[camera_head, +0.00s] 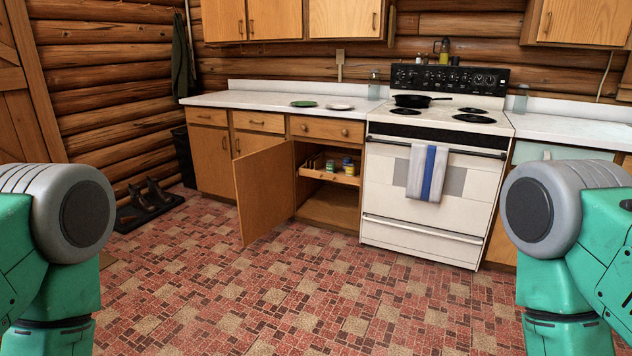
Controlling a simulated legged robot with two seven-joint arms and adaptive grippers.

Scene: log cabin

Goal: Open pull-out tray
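A wooden pull-out tray (342,179) sits inside the open base cabinet left of the stove. Its front edge shows in the cabinet opening, and several small jars and cans (347,167) stand on it. The cabinet door (265,192) is swung open to the left and hides part of the cabinet beside it. Below the tray is an empty cabinet floor (332,207). Parts of my two arms show at the left and right edges, far from the cabinet. Neither of my grippers is in view.
The white stove (428,235) stands right of the cabinet, with a black pan (412,100) on top and a towel (427,172) on its handle. Boots on a mat (148,207) lie at the left wall. The tiled floor (300,300) ahead is clear.

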